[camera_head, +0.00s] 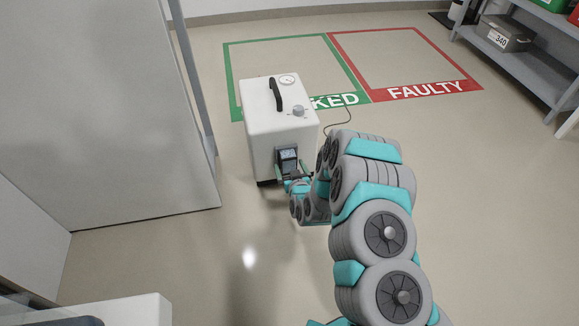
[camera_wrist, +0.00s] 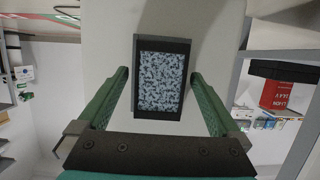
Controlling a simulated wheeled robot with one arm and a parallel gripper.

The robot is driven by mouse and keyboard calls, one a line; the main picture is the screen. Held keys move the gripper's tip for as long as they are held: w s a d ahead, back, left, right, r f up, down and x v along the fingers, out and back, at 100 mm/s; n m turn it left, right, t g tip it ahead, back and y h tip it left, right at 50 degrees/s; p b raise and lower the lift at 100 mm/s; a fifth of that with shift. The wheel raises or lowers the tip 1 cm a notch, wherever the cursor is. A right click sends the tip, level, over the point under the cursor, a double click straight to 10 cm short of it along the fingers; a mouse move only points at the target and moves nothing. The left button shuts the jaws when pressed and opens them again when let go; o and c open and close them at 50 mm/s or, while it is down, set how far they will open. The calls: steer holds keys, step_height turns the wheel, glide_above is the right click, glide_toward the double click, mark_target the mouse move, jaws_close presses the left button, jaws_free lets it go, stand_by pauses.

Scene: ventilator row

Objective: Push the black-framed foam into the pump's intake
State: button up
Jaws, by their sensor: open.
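The white pump (camera_head: 280,122) stands on the floor, with a black handle, a gauge and a knob on top. The black-framed foam (camera_wrist: 161,80), speckled blue-grey, shows at the pump's white face in the wrist view. It also shows low on the pump's front in the head view (camera_head: 288,160). I cannot tell how deep it sits in the intake, which is hidden behind it. My gripper (camera_wrist: 158,75) is open, with one green finger on each side of the foam and a gap to each. In the head view my arm partly hides the gripper (camera_head: 293,181).
A green floor square (camera_head: 232,80) and a red square marked FAULTY (camera_head: 432,90) lie behind the pump. A thin cable (camera_head: 345,118) runs on the floor. A grey partition (camera_head: 120,110) stands left, shelves (camera_head: 525,60) far right. The floor between is clear.

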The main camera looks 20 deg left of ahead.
steer(key=v, duration=0.7)
steer(key=shift+s, duration=0.15)
steer(key=shift+d+r+p, duration=0.1)
steer(key=shift+p, duration=0.2)
